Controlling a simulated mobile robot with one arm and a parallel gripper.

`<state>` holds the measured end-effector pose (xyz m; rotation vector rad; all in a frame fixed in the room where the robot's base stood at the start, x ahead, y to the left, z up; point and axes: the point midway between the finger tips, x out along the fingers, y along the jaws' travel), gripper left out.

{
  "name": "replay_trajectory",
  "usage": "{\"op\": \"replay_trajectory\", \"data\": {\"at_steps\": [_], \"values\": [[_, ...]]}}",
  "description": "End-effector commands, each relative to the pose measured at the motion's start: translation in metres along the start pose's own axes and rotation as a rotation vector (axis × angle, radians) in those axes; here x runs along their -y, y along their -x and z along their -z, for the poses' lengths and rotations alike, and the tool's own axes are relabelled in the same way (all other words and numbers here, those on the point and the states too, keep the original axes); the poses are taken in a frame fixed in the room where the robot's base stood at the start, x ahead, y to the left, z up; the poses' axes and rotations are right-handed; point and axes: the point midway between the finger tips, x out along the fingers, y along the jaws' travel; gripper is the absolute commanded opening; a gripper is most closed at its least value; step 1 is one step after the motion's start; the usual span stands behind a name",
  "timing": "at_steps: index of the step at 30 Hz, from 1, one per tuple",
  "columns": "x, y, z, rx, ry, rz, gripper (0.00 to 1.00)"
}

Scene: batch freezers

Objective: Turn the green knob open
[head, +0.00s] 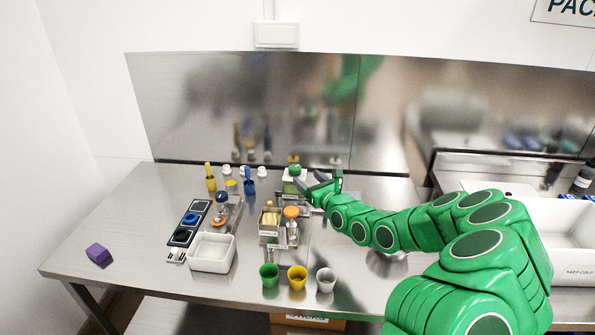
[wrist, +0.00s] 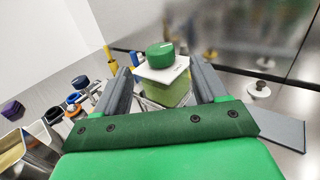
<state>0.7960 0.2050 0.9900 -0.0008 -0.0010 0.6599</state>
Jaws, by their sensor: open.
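The green knob (wrist: 160,55) is a short round cap with a pale mark on its top. It sits on a white plate over a pale green block (wrist: 174,88). In the head view the knob (head: 295,169) is at the back of the steel table, near the splashback. My gripper (head: 321,184) is just to the right of it. In the wrist view my gripper (wrist: 160,84) has its two grey fingers spread apart, and the knob shows beyond and between them. Nothing is in the jaws. No contact with the knob can be seen.
To the left stand a yellow bottle (head: 210,179), a blue one (head: 249,182) and white knobs. A white bin (head: 212,254), an orange-topped unit (head: 291,213) and three cups (head: 297,278) are nearer the front. A purple block (head: 98,253) lies far left, with bare table around it.

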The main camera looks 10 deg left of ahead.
Motion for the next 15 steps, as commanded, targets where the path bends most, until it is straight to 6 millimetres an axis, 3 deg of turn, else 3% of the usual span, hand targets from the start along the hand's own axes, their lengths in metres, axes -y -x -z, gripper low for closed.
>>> {"op": "replay_trajectory", "data": {"at_steps": [15], "values": [[-0.002,-0.043,0.002,-0.003,0.0,-0.003,0.72]]}}
